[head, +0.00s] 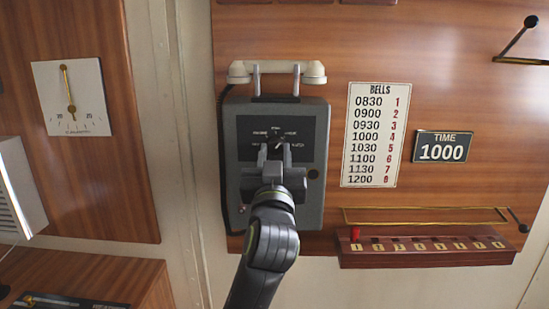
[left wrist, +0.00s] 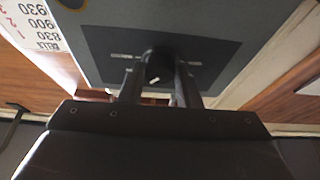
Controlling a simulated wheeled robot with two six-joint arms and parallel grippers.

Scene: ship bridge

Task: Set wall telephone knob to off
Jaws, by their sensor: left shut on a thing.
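The grey wall telephone (head: 312,190) hangs on the wood panel, with its cream handset (head: 277,72) on the cradle at the top. Its dark plate (head: 250,127) carries several small position labels around the knob (head: 279,142). My left gripper (head: 275,150) is in front of this plate, its fingers shut on the knob. In the left wrist view the black round knob (left wrist: 158,66) sits between the two fingers, with a light pointer mark on it. I cannot read which label the pointer faces. My right gripper is in neither view.
A bells chart (head: 376,135) and a time sign (head: 442,146) are on the panel to the right. A brass rail (head: 425,215) and a red-brown numbered rack (head: 430,252) stick out below them. A white dial gauge (head: 70,97) is at the left.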

